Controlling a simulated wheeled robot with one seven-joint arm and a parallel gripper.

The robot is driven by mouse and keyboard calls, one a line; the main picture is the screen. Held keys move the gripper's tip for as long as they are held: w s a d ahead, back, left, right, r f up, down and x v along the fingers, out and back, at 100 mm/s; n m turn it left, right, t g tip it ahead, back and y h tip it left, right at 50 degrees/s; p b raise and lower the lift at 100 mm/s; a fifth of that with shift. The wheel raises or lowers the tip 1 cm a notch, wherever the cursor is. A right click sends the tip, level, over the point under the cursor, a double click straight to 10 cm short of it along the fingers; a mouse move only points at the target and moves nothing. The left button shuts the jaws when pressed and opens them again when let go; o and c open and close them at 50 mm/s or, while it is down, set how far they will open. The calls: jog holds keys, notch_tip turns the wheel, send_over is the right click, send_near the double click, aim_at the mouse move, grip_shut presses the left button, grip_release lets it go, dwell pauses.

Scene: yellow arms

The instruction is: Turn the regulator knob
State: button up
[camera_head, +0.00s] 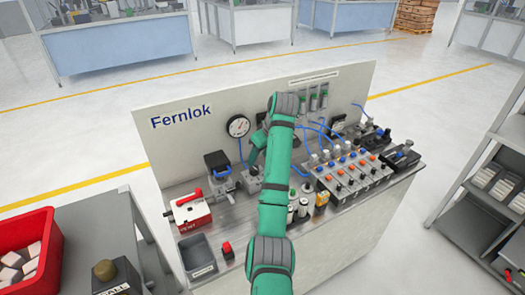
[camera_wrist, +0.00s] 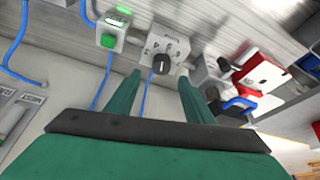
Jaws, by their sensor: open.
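The regulator knob (camera_wrist: 160,67) is a dark knob on a pale square block (camera_wrist: 172,50) with markings around it, seen at the upper middle of the wrist view. My gripper (camera_wrist: 158,77) is open, with one green finger on each side of the knob in that view. I cannot tell whether the fingers touch the knob or how far away it is. In the head view my gripper (camera_head: 251,160) points down over the back of the bench, left of the arm. The arm hides part of that area, and the knob is not clear there.
A round gauge (camera_head: 238,127) stands on the back panel (camera_head: 180,95) behind my gripper. A red-and-white device (camera_head: 190,211) and grey bin (camera_head: 197,254) are to the left. A valve block (camera_head: 352,174) with blue hoses is to the right. Green-lit box (camera_wrist: 110,38) adjoins the knob block.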

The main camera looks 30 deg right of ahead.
jog(key=v, duration=0.4)
jog(key=shift+s, duration=0.1)
jog(key=shift+a+r, duration=0.1)
dwell(0.3)
dwell(0.4)
